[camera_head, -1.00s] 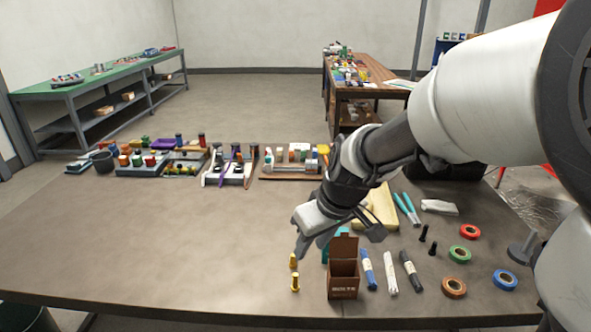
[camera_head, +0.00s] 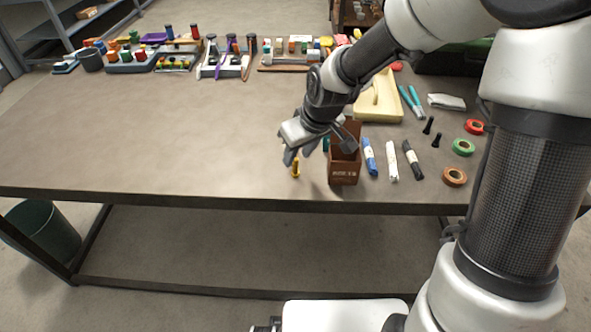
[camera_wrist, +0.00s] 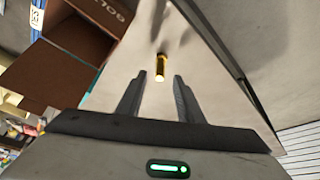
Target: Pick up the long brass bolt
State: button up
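A brass bolt (camera_head: 296,168) stands near the front edge of the table (camera_head: 200,130), left of an open brown box (camera_head: 344,175). It also shows in the wrist view (camera_wrist: 160,66), just beyond and between the fingertips. My gripper (camera_head: 290,160) is just above and behind the bolt in the head view. In the wrist view my gripper (camera_wrist: 159,77) is open, with a clear gap between its fingers and nothing held. A second brass bolt seen earlier behind this one is now hidden, likely by my gripper. I cannot judge the visible bolt's length against it.
The brown box stands close to the right of my gripper. Blue, white and dark tubes (camera_head: 391,162) lie right of it, with tape rolls (camera_head: 463,147) and black bolts (camera_head: 436,140) beyond. A yellow tray (camera_head: 377,108) lies behind.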

aim_at(296, 160)
jog(key=x, duration=0.3)
jog(key=shift+f+b, duration=0.2)
jog(key=shift+b, duration=0.2)
jog(key=shift+r, duration=0.1)
grip_shut()
